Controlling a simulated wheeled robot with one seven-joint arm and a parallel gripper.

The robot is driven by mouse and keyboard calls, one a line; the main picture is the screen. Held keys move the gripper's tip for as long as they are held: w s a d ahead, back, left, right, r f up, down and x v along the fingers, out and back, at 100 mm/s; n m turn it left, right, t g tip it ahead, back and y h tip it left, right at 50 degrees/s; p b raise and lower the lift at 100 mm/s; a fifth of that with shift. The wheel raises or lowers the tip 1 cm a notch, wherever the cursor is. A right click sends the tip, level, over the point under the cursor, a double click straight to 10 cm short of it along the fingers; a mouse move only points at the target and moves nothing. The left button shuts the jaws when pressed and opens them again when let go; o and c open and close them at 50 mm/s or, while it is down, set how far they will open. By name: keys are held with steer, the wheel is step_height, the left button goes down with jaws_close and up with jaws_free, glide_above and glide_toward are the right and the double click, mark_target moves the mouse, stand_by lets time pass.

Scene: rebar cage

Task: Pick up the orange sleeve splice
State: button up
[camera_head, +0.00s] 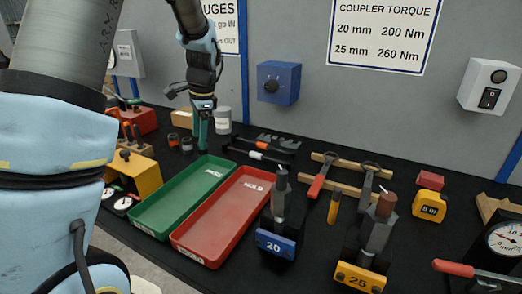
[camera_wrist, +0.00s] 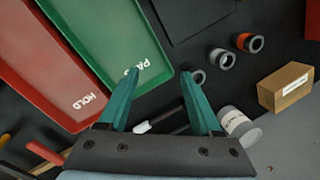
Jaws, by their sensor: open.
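The orange sleeve splice (camera_wrist: 243,42) is a short hollow cylinder with an orange band, lying at the upper right of the wrist view. In the head view the sleeve (camera_head: 173,140) is small and dark reddish, left of my gripper (camera_head: 203,146). Two grey sleeves, a middle one (camera_wrist: 222,58) and a nearer one (camera_wrist: 197,77), stand in a row with it. My gripper (camera_wrist: 160,74) is open and empty, with teal fingers pointing down above the bench. The orange sleeve is outside the fingers, beyond the right finger and both grey sleeves.
A green PASS tray (camera_head: 157,222) and a red HOLD tray (camera_head: 192,248) lie in front. A cardboard box (camera_wrist: 286,87) and a white can (camera_wrist: 238,124) stand near the sleeves. A yellow block (camera_head: 140,172) stands left. Bare black mat surrounds the sleeves.

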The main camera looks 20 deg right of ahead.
steer(key=w+d+f+m+t+y, duration=0.15)
steer(key=d+m, duration=0.45)
steer(key=d, duration=0.6)
steer(key=m+t+b, duration=0.2)
steer(key=m, duration=0.6)
glide_toward(265, 145)
steer(key=p+x, duration=0.2)
steer(key=x, duration=0.2)
steer(key=shift+f, duration=0.1)
steer(key=shift+w+r+p+x, duration=0.15)
steer(key=shift+p+x, duration=0.25)
steer(key=shift+x, duration=0.5)
steer(key=shift+w+p+x, duration=0.15)
steer(key=shift+p+x, duration=0.3)
steer(key=shift+x, duration=0.45)
steer(key=shift+w+r+p+x, duration=0.15)
steer(key=shift+p+x, duration=0.25)
steer(key=shift+x, duration=0.5)
steer(key=shift+d+f, duration=0.1)
steer(key=shift+c, duration=0.4)
jaws_close()
